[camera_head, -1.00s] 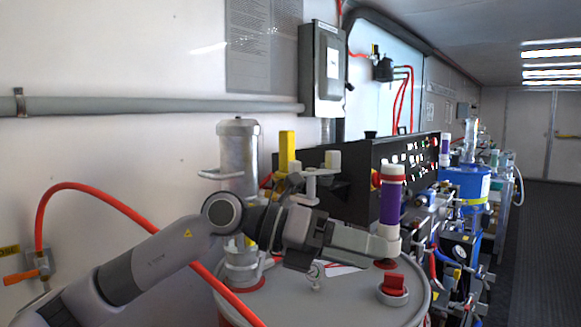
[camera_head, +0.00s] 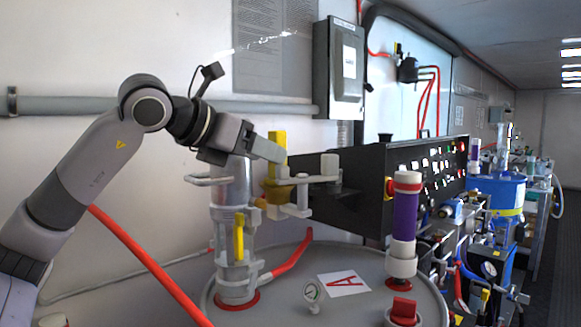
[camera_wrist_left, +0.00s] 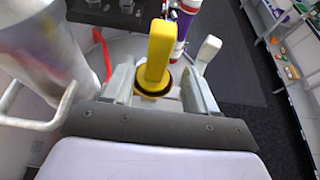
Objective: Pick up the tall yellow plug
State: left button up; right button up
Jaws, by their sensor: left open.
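The tall yellow plug (camera_head: 277,139) stands upright on a pale bracket (camera_head: 299,209) above the drum, beside a clear cylinder. In the left wrist view, the plug (camera_wrist_left: 159,50) rises between the two fingers of my left gripper (camera_wrist_left: 157,85). My left gripper (camera_head: 272,151) is open, with a finger crossing in front of the plug in the head view. Gaps show on both sides of the plug in the wrist view, so the fingers look apart from it. The near finger hides part of the plug's middle. My right gripper is not in view.
A clear cylinder (camera_head: 232,180) stands close left of the plug. A white plug (camera_head: 330,166) stands close right on the same bracket. A purple and white cylinder (camera_head: 405,215) rises from the drum (camera_head: 270,312). A black control panel (camera_head: 372,185) is behind.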

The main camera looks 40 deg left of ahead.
pick_arm(q)
jog(key=shift+p+x, duration=0.35)
jog(key=shift+x, duration=0.7)
jog(key=p+x, duration=0.1)
jog(key=x, duration=0.2)
jog(key=shift+w+a, duration=0.2)
jog(key=shift+w, duration=0.05)
jog(key=shift+w+f, duration=0.2)
jog(key=shift+w, duration=0.25)
jog(key=c, duration=1.1)
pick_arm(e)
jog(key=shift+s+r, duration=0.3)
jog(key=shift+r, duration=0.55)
